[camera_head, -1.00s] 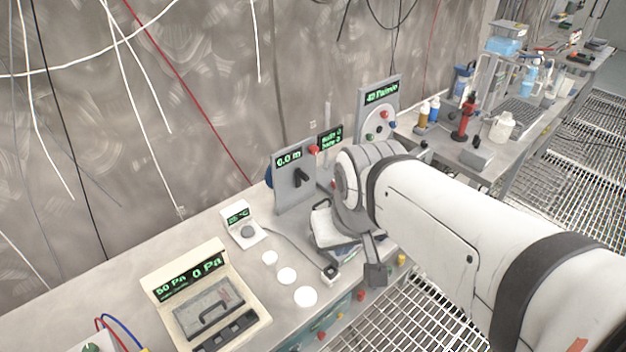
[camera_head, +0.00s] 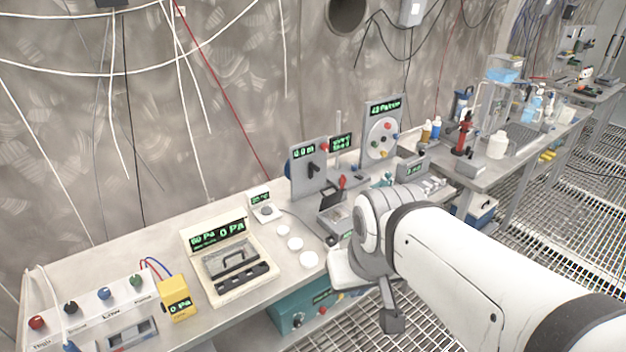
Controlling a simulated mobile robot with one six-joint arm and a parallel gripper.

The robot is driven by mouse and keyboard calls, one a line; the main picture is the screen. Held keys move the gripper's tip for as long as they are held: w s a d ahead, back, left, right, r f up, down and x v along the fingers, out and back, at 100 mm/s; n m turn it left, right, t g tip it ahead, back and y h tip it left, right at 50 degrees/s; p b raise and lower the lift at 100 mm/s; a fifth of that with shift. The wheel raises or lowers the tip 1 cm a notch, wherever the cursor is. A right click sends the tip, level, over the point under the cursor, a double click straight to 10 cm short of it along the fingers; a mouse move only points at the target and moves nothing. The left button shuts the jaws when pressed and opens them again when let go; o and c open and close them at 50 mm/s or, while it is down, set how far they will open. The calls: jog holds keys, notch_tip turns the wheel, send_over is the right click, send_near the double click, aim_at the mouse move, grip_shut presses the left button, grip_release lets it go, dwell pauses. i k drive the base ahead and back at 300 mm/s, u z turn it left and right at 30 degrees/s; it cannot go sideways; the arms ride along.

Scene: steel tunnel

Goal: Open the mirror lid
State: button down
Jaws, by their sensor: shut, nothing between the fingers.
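I cannot pick out a mirror lid for certain. A cream box (camera_head: 195,237) on the bench at the left of centre has a grey panel with a dark handle (camera_head: 235,258), lying flat under a green pressure display. A small grey open-topped box (camera_head: 326,227) with a dark panel (camera_head: 331,194) stands farther right, partly hidden by my arm. My arm reaches in from the lower right. The grey end that looks like my gripper (camera_head: 392,320) hangs over the floor grating in front of the bench, shut and empty, apart from both boxes.
Three white discs (camera_head: 289,244) lie on the bench right of the cream box. A yellow meter (camera_head: 178,306) and a panel of coloured knobs stand at the left. Upright display panels (camera_head: 309,171) line the back. A second bench with bottles (camera_head: 497,145) stands at the right.

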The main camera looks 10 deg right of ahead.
aim_at(327, 201)
jog(key=u, duration=0.1)
jog(key=i, duration=1)
